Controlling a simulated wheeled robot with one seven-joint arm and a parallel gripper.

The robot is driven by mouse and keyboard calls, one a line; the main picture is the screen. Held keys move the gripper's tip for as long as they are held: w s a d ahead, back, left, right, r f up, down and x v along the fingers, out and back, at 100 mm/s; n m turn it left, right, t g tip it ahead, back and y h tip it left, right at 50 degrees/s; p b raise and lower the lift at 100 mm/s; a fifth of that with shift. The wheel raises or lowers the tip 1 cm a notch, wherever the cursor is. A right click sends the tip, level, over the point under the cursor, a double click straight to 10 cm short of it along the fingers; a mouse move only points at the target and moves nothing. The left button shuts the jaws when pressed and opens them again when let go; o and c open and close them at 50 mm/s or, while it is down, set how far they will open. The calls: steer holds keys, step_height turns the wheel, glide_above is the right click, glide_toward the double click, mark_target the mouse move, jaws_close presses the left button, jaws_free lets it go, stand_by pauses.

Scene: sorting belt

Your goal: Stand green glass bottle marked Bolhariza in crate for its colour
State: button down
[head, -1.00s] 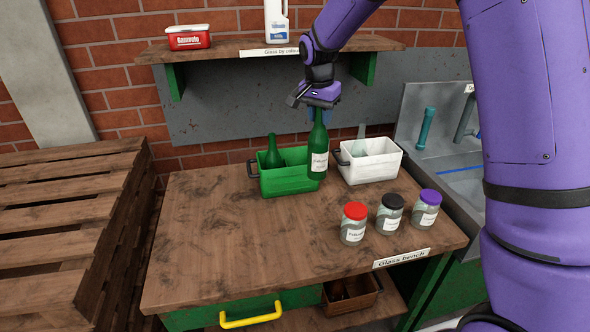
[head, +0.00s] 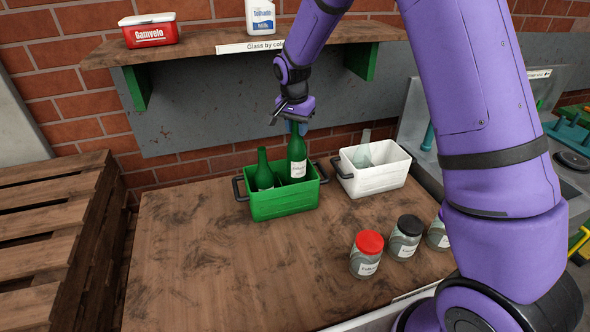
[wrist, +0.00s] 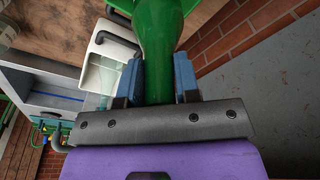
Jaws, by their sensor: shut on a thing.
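My gripper (head: 297,127) is shut on the neck of a green glass bottle (head: 297,160) with a white label. The label's print is too small to read. The bottle is upright, with its lower part inside the right side of the green crate (head: 285,206); whether its base touches the crate floor is hidden by the wall. Another green bottle (head: 263,172) stands in the crate's left side. In the wrist view the held bottle (wrist: 158,40) sits between the blue finger pads.
A white crate (head: 376,180) with a clear bottle (head: 362,150) stands to the right. Jars with red (head: 366,254) and black (head: 405,238) lids, and one more, stand in front. A shelf (head: 215,44) overhangs the back. The bench's left front is clear.

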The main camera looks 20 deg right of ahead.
mark_target(297, 149)
steer(key=shift+f, duration=3.95)
steer(key=c, duration=0.8)
jaws_free()
steer(key=shift+c, duration=0.2)
